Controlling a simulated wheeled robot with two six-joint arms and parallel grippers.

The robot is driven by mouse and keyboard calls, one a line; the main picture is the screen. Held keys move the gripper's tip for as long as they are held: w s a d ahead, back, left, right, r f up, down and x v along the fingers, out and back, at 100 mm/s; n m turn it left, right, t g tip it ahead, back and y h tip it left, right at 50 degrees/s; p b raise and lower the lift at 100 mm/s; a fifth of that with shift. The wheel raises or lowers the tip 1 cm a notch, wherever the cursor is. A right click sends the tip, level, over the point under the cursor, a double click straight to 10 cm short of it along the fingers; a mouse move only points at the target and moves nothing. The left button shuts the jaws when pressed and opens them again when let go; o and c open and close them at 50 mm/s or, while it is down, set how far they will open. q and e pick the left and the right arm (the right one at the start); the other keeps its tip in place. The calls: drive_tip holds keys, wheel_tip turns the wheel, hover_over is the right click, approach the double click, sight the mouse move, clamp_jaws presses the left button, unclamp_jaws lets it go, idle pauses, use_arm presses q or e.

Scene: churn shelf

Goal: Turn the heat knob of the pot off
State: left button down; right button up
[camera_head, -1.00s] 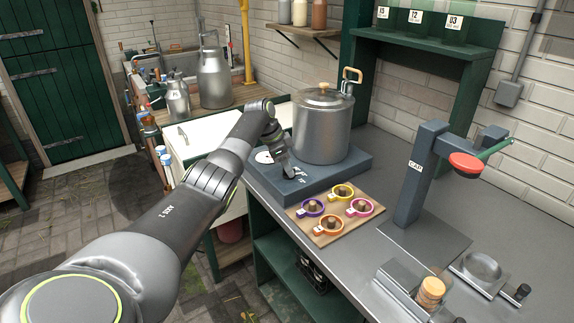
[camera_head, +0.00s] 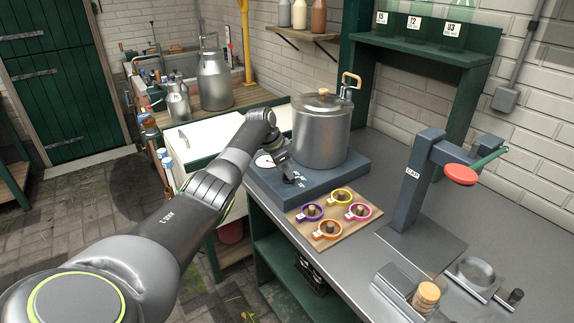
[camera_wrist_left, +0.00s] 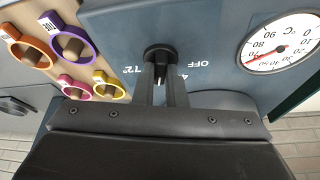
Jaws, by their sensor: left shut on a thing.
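The steel pot (camera_head: 321,136) with a lid stands on the dark blue-grey heater base (camera_head: 318,188) on the counter. My left gripper (camera_head: 286,166) is at the front face of the base, beside the dial. In the left wrist view, my left gripper (camera_wrist_left: 162,78) is shut on the black heat knob (camera_wrist_left: 160,55), one finger on each side. White marks "OFF", "72°" and a partly hidden "4" surround the knob on the panel. A pale mark shows on the knob between the fingers, between "72°" and the "4". My right gripper is not in view.
A round temperature dial (camera_wrist_left: 281,43) is on the same panel. A wooden board (camera_head: 329,231) with several coloured rings lies in front of the base. A capping stand (camera_head: 412,185) with a red head is to the right. A milk can (camera_head: 214,80) stands at the back left.

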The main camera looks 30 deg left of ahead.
use_arm(q)
drive_tip(key=n+y+p, duration=0.1)
drive_tip(key=n+p, duration=0.1)
drive_tip(key=p, duration=0.1)
drive_tip(key=n+y+p, duration=0.1)
drive_tip(key=n+p, duration=0.2)
drive_tip(key=n+t+y+p, duration=0.1)
drive_tip(key=n+p, duration=0.2)
drive_tip(key=p, duration=0.1)
drive_tip(key=shift+d+r, duration=0.25)
drive_tip(key=shift+r, duration=0.05)
drive_tip(key=shift+n+p, duration=0.45)
drive_tip(key=shift+n, duration=0.05)
drive_tip(key=shift+f+n+y+p, duration=0.1)
drive_tip(key=shift+n+y+p, duration=0.45)
drive_tip(key=shift+n, duration=0.35)
drive_tip(key=shift+d+n+y, duration=0.1)
drive_tip(key=shift+n+y, duration=0.25)
drive_tip(key=shift+n, duration=0.45)
drive_tip(key=shift+f+n+g+y, duration=0.1)
drive_tip(key=shift+n+g+y, duration=0.5)
drive_tip(key=shift+n, duration=1.3)
drive_tip(key=c, duration=1.5)
unclamp_jaws()
